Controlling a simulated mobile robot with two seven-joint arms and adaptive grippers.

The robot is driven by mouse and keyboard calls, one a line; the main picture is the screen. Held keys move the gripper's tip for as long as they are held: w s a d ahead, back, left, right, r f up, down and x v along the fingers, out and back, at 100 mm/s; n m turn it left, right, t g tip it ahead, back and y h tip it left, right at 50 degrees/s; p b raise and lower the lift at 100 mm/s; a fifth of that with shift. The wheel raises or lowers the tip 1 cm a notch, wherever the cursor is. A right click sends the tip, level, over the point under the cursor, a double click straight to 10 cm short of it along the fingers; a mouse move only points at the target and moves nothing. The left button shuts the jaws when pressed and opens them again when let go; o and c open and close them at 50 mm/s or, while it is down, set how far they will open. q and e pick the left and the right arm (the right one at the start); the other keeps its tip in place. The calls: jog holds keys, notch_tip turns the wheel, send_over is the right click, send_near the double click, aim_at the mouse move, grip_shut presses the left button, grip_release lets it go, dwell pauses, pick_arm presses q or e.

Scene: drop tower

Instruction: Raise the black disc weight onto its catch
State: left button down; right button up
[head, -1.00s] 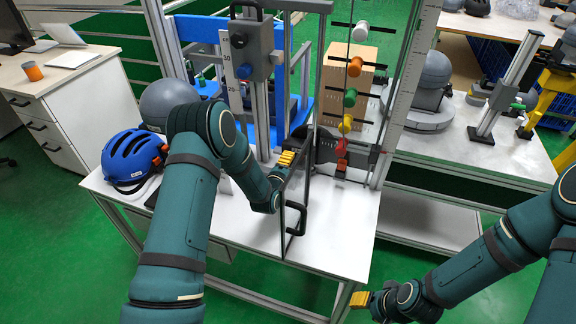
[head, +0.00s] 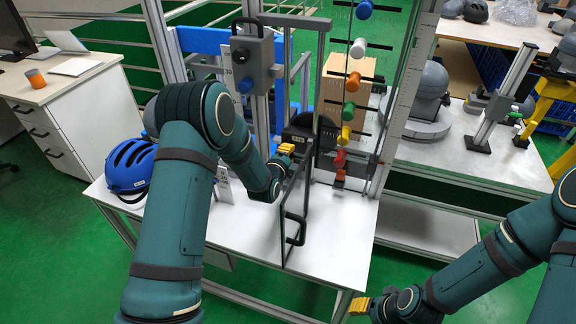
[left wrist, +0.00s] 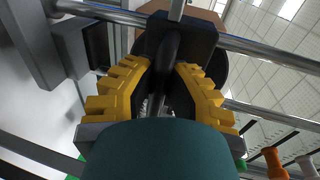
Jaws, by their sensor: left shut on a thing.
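The black disc weight (head: 323,133) hangs in the drop tower above the white table, partly hidden behind a dark door frame. My left gripper (head: 285,150) reaches in from the left beside it. In the left wrist view, the yellow fingers of my left gripper (left wrist: 162,66) are closed about a black upright handle (left wrist: 168,50), with the dark disc (left wrist: 212,58) behind it. A red part (head: 340,158) sits low on the tower's right side; I cannot tell which part is the catch. My right gripper (head: 360,304) is at the lower right, away from the table; its opening is unclear.
The open dark-framed door (head: 296,215) with its handle stands right of my left wrist. Coloured pegs (head: 348,110) line the tower's right side. A grey control box (head: 252,58) is on the left post. A blue helmet (head: 130,163) lies left on the table (head: 345,225). The table's front right is clear.

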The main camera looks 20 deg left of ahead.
pick_arm(q)
notch_tip(320, 180, up, 27)
jog(key=p, duration=0.7)
jog(key=shift+w+f, duration=0.1)
jog(key=shift+f, duration=0.05)
jog(key=c, duration=1)
grip_release()
jog(key=shift+o, duration=0.3)
jog(key=shift+f, duration=0.2)
jog(key=v, duration=1.2)
jog(key=shift+d+f, duration=0.1)
